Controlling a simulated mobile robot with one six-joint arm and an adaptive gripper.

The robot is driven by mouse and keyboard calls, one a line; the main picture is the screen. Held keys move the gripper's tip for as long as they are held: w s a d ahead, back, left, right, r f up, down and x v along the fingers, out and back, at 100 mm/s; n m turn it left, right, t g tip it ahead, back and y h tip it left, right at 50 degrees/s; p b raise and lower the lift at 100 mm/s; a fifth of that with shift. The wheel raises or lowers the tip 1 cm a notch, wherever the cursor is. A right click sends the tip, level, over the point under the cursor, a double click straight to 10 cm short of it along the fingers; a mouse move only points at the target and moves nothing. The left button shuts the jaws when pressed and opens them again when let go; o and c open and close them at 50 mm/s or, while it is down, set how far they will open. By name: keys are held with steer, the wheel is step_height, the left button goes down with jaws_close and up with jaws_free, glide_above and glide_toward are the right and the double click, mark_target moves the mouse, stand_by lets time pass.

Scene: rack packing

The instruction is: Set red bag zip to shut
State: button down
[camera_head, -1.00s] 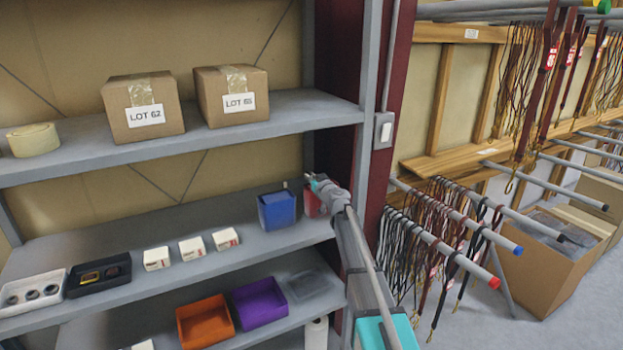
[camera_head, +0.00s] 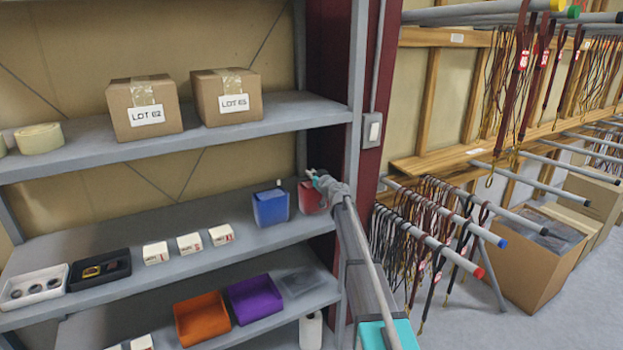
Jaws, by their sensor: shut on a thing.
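The red bag (camera_head: 309,199) stands on the middle shelf at its right end, beside the post. Its right part is hidden behind my arm and gripper. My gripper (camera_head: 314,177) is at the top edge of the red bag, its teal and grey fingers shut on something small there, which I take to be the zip. The zip itself is too small and covered to make out, so I cannot tell how far along it sits.
A blue bag (camera_head: 271,207) stands just left of the red one. Small white boxes (camera_head: 190,243) and a black tray (camera_head: 99,270) sit further left. The upper shelf (camera_head: 290,111) is above my gripper, and a dark red post (camera_head: 333,90) stands close behind.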

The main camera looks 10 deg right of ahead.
stand_by(0.3)
steer(key=c, duration=0.7)
jaws_free()
steer(key=shift+d, duration=0.1)
steer(key=v, duration=1.2)
